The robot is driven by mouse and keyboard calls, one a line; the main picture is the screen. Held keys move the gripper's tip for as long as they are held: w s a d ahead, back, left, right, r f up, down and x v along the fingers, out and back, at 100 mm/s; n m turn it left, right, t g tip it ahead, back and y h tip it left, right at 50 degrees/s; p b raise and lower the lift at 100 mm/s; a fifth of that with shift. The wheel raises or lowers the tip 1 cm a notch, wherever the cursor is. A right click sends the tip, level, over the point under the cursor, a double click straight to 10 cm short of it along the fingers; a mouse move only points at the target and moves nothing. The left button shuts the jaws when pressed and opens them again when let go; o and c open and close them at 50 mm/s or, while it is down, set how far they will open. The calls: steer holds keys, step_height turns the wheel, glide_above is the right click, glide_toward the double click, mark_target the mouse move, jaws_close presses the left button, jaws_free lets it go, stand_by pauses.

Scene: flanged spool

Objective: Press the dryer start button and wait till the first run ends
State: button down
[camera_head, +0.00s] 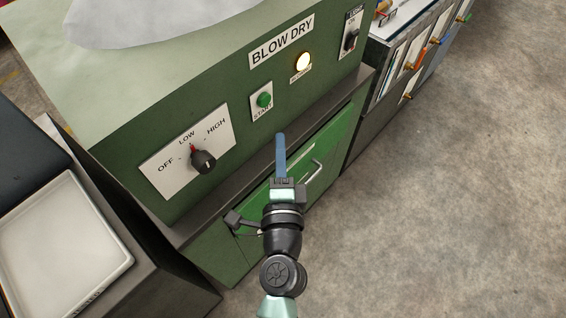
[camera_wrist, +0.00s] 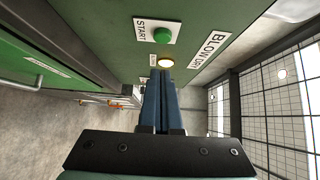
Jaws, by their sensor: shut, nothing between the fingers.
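The green dryer cabinet (camera_head: 205,105) carries a "BLOW DRY" label. Its round green start button (camera_head: 264,100) sits on a white plate marked START, and it also shows at the top of the wrist view (camera_wrist: 161,35). A round lamp (camera_head: 302,61) to the right of the button glows pale yellow; it also glows in the wrist view (camera_wrist: 166,62). A black knob (camera_head: 203,161) with a red pointer is turned to LOW. My gripper (camera_head: 281,137) has blue fingers shut together and empty. Its tips are below and right of the button in the head view, apart from it.
A dark ledge (camera_head: 350,95) runs below the panel, with a green drawer or door (camera_head: 322,150) and its handle beneath. A black switch (camera_head: 350,40) is at the panel's right. A white tray (camera_head: 62,245) lies at left. The floor (camera_head: 450,210) at right is clear.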

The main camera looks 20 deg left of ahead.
steer(key=shift+b+v, duration=0.35)
steer(key=shift+v, duration=1.25)
steer(key=shift+d+r, duration=0.15)
steer(key=shift+d, duration=0.1)
steer(key=w+d+r+n+t, duration=0.1)
steer(key=w+r+n, duration=0.15)
steer(key=r, duration=0.65)
steer(key=w+d+r+n+t, duration=0.15)
steer(key=r+n, duration=0.25)
steer(key=r, duration=0.5)
steer(key=w+r+n+t, duration=0.2)
steer(key=r+n, duration=0.1)
steer(key=r, duration=0.6)
steer(key=s+d+r+n+t+h, duration=0.1)
steer(key=s+d+r+t+h, duration=0.1)
steer(key=r, duration=0.5)
steer(key=s+d+r+n+t+h, duration=0.1)
steer(key=s+d+r+t+h, duration=0.1)
steer(key=r, duration=0.6)
steer(key=s+d+r+n+t+h, duration=0.1)
steer(key=s+d+r+t+h, duration=0.1)
steer(key=s+d+r, duration=0.3)
step_height(320, 180, up, 3)
steer(key=shift+d+r+h, duration=0.1)
steer(key=shift+d+h, duration=0.65)
steer(key=shift+h, duration=0.05)
steer(key=shift+s+n+t, duration=0.1)
steer(key=shift+n+t, duration=0.15)
